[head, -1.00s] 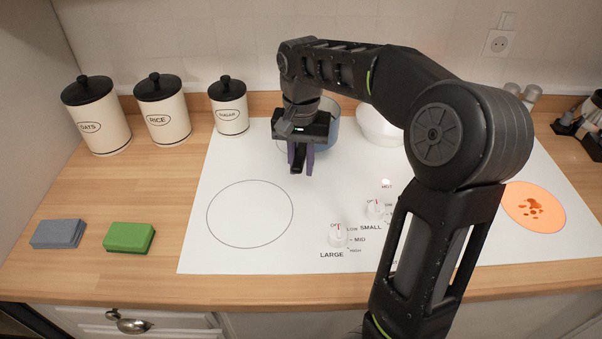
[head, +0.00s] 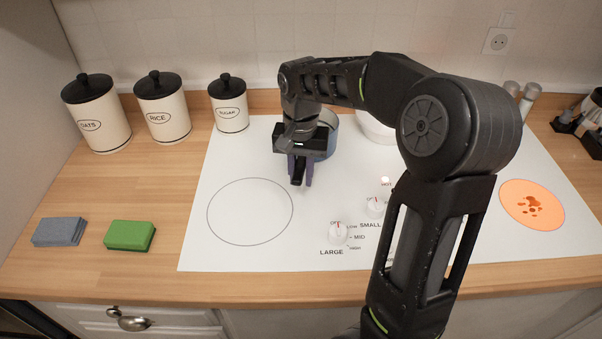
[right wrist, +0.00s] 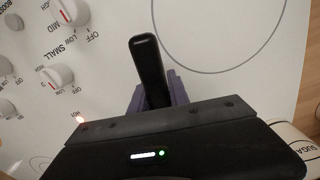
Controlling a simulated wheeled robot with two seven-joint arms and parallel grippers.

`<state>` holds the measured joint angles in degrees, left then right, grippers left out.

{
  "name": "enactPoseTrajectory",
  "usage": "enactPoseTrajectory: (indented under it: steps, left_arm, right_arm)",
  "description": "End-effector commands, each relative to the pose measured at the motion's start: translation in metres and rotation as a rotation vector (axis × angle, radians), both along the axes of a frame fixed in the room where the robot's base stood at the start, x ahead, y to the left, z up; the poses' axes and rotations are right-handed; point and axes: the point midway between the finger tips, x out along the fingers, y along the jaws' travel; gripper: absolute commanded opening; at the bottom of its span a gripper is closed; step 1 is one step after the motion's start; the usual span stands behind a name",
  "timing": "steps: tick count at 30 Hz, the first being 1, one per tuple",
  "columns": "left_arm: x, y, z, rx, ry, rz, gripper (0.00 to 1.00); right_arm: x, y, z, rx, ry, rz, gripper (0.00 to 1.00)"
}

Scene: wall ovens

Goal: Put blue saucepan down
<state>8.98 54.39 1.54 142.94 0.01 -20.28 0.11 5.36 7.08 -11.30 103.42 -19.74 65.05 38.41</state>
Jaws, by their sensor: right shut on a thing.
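The blue saucepan (head: 331,140) is at the back of the white cooktop, mostly hidden behind my right gripper and wrist. I cannot tell whether its base touches the surface. My right gripper (head: 299,180) is shut on its black handle, which points toward the front of the cooktop. In the right wrist view the black handle (right wrist: 149,75) sits between the purple fingers of the gripper (right wrist: 157,95). My left gripper is not in view.
The large burner ring (head: 250,211) on the cooktop is empty. A white bowl-like pot (head: 376,127) stands right of the saucepan. Canisters (head: 229,106) stand at the back left; a green sponge (head: 130,235) lies front left.

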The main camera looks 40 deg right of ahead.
Motion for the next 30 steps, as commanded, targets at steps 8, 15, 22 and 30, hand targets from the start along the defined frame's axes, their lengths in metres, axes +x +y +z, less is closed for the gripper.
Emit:
enactPoseTrajectory:
  steps: [8, 15, 22, 30]
  left_arm:
    - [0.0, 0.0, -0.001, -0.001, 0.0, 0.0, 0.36]
    - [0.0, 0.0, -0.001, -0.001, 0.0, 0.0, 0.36]
    - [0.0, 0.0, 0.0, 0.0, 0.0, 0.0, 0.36]
    - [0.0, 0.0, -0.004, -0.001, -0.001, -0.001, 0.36]
  right_arm:
    - [0.0, 0.0, -0.002, 0.0, 0.0, 0.0, 0.36]
    - [0.0, 0.0, -0.002, 0.0, 0.0, 0.0, 0.43]
    - [0.0, 0.0, 0.004, 0.0, -0.001, 0.0, 0.43]
    - [0.001, 0.0, 0.044, -0.001, -0.006, -0.001, 0.43]
